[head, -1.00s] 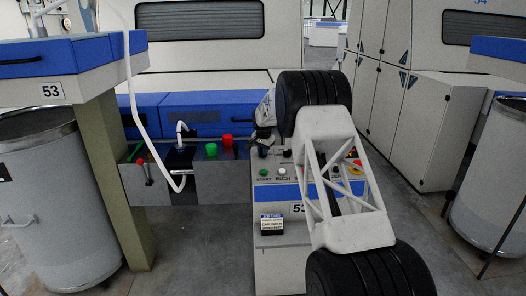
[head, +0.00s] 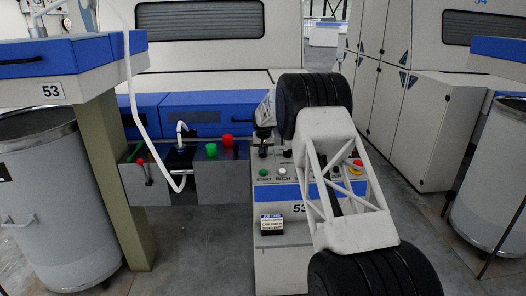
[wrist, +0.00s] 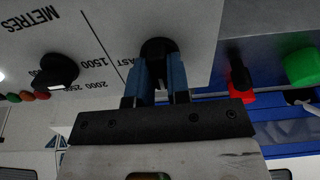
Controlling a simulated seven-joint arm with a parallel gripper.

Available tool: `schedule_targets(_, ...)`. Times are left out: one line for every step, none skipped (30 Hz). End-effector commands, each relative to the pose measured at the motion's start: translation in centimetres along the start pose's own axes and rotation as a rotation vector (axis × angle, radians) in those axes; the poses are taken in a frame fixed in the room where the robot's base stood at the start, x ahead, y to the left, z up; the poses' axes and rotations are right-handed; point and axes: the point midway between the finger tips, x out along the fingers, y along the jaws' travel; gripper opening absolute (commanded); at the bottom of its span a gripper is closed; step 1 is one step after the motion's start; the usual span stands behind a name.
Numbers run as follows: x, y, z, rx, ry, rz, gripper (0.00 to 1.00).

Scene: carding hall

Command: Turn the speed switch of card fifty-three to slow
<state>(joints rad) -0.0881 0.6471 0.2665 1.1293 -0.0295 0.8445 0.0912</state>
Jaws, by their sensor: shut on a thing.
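The control panel of card fifty-three (head: 262,195) stands at the centre of the head view, with "53" on its front. In the wrist view a round black switch knob (wrist: 158,47) sits on the pale panel face, with part of the word "FAST" beside it. My gripper (wrist: 160,75) has its two blue fingers closed on this knob from both sides. The fingers cover much of the knob, so its pointer and setting cannot be read. In the head view my arm hides the right part of the panel, and the gripper is small at its upper left.
A second black knob (wrist: 57,72) sits by the "METRES" scale. A green START button (head: 264,172), a white INCH button (head: 282,172) and a red-and-yellow stop button (head: 356,167) are close by. Left are green (head: 211,150) and red (head: 227,142) caps and a bent white pipe (head: 133,90).

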Motion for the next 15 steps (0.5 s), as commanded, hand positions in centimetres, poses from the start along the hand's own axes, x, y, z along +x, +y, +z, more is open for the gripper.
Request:
schedule_targets(0.22,-0.04,0.17,-0.003,-0.004,0.000,0.00)
schedule_targets(0.23,-0.04,0.17,-0.004,-0.004,0.000,0.00)
schedule_targets(0.23,-0.04,0.18,-0.004,-0.004,0.000,0.00)
schedule_targets(0.23,-0.04,0.17,-0.004,-0.004,0.000,0.00)
schedule_targets(0.23,-0.04,0.18,-0.004,-0.005,0.000,0.00)
schedule_targets(0.23,-0.03,0.18,-0.003,-0.005,0.000,0.00)
schedule_targets(0.24,-0.03,0.18,-0.003,-0.005,0.000,0.00)
schedule_targets(0.24,-0.03,0.18,-0.003,-0.005,0.000,0.00)
schedule_targets(0.24,-0.03,0.19,-0.003,-0.005,0.000,0.00)
schedule_targets(0.25,-0.03,0.19,-0.003,-0.005,0.000,0.00)
schedule_targets(0.25,-0.03,0.19,-0.003,-0.005,0.000,0.22)
schedule_targets(0.24,-0.03,0.18,-0.003,-0.005,0.000,0.28)
schedule_targets(0.22,-0.03,0.16,-0.003,-0.004,0.000,0.32)
schedule_targets(0.21,-0.02,0.15,-0.002,-0.004,0.000,0.37)
schedule_targets(0.18,-0.02,0.13,-0.002,-0.003,0.000,0.43)
